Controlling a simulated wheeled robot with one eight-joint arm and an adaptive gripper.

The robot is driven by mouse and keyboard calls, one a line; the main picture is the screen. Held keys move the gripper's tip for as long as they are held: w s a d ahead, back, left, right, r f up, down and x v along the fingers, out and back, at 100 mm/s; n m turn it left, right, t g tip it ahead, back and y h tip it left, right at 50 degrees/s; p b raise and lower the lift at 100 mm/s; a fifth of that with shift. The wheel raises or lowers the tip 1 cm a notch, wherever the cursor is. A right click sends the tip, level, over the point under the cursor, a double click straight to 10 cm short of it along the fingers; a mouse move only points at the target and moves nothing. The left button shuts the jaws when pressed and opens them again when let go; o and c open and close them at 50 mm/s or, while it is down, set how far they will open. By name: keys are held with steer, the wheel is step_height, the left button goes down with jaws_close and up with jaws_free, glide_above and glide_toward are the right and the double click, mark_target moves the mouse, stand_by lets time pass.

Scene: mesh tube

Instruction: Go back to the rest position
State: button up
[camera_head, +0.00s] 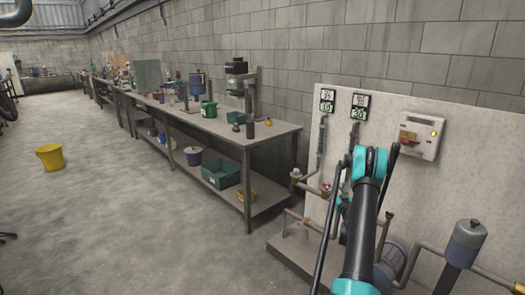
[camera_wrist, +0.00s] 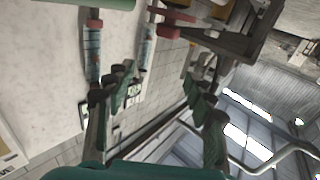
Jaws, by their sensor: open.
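My gripper (camera_wrist: 158,95) shows in the wrist view with its two teal and dark fingers spread apart and nothing between them. In the head view my black and teal arm reaches up in front of the pale panel, and the gripper itself cannot be made out there. The wrist view is tilted, with the panel (camera_wrist: 45,55) along its left side and the roof windows at lower right.
The pale panel (camera_head: 455,190) carries pipes, two gauge displays (camera_head: 360,105) and a switch box (camera_head: 419,137) close to my arm. A grey canister (camera_head: 465,243) stands at right. A long workbench (camera_head: 230,135) runs along the wall. Open floor with a yellow bucket (camera_head: 50,158) lies at left.

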step_height(320, 180, up, 10)
steer(key=s+m+h, duration=0.1)
steer(key=m+h, duration=0.1)
steer(key=h, duration=0.1)
steer(key=s+a+r+m+g+h, duration=0.2)
steer(key=s+a+r, duration=0.1)
steer(key=s+r, duration=0.25)
steer(key=s+a+r+m+g+h, duration=0.1)
steer(key=s+a+r+g+h, duration=0.15)
steer(key=s+r, duration=0.35)
steer(key=s+a+f+n+g+y, duration=0.1)
steer(key=s+a+f+g+y, duration=0.1)
steer(key=s+a, duration=0.5)
steer(key=s+a+f+n+g+y, duration=0.2)
steer(key=s+a+f, duration=0.4)
steer(key=s, duration=1.4)
steer(key=s+a+f+n+g+y, duration=0.2)
steer(key=s+a+f+g+y, duration=0.2)
steer(key=s+a, duration=0.6)
steer(key=s+g, duration=0.1)
steer(key=s, duration=0.2)
steer(key=shift+s+f, duration=0.25)
steer(key=shift+f, duration=0.15)
steer(key=shift+g, duration=0.25)
stand_by(0.4)
